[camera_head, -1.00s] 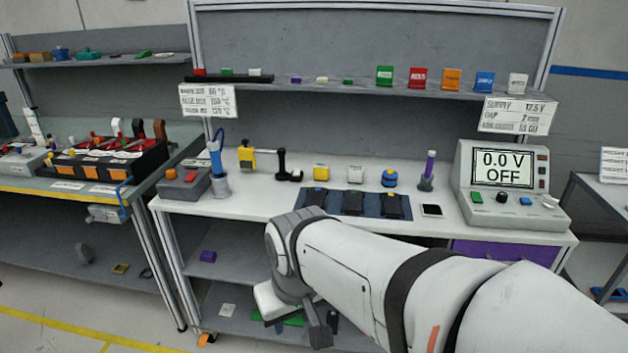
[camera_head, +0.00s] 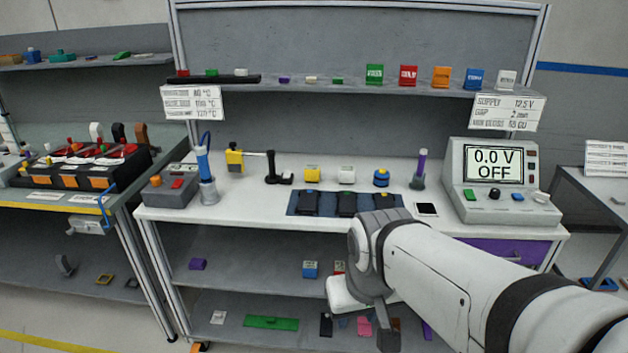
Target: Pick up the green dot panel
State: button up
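A flat green panel (camera_head: 271,323) lies on the bottom shelf of the middle workbench, left of centre. I cannot make out dots on it; it is the only large flat green piece in view. My gripper (camera_head: 388,338) points down in front of the lower shelves, to the right of the green panel and apart from it in the picture. Only part of it shows below my wrist, and I cannot see whether its fingers are open or shut.
Beside the green panel are a white piece (camera_head: 218,317), a black piece (camera_head: 326,325) and a pink piece (camera_head: 364,327). A blue box (camera_head: 310,269) and a purple block (camera_head: 198,264) sit on the shelf above. The white worktop (camera_head: 250,205) overhangs these shelves.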

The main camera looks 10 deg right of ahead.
aim_at(347, 200)
jog(key=u, duration=0.05)
jog(key=i, duration=1)
jog(key=z, duration=0.05)
